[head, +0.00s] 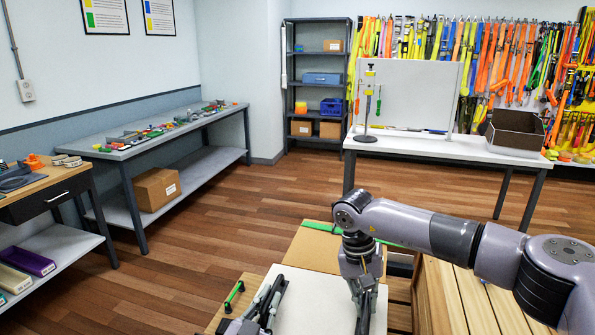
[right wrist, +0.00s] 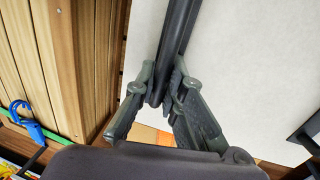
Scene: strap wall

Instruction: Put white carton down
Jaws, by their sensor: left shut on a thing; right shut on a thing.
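The white carton (head: 318,305) is at the bottom middle of the head view, its flat top facing up. It also fills much of the right wrist view (right wrist: 255,70). My left gripper (head: 273,300) is at the carton's left side, shut at a dark bar there. My right gripper (head: 362,293) is at its right side. In the right wrist view my right gripper (right wrist: 165,100) has its fingers on either side of a dark bar (right wrist: 178,40) along the carton. The carton's underside is hidden, so I cannot tell whether it touches what is below.
A brown carton (head: 318,248) with a green strap lies just behind the white carton. Slatted wood (head: 470,295) stands close on the right. A small green-ended tool (head: 234,294) lies left of the carton. A white table (head: 445,148) with a dark open box (head: 514,130) stands behind.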

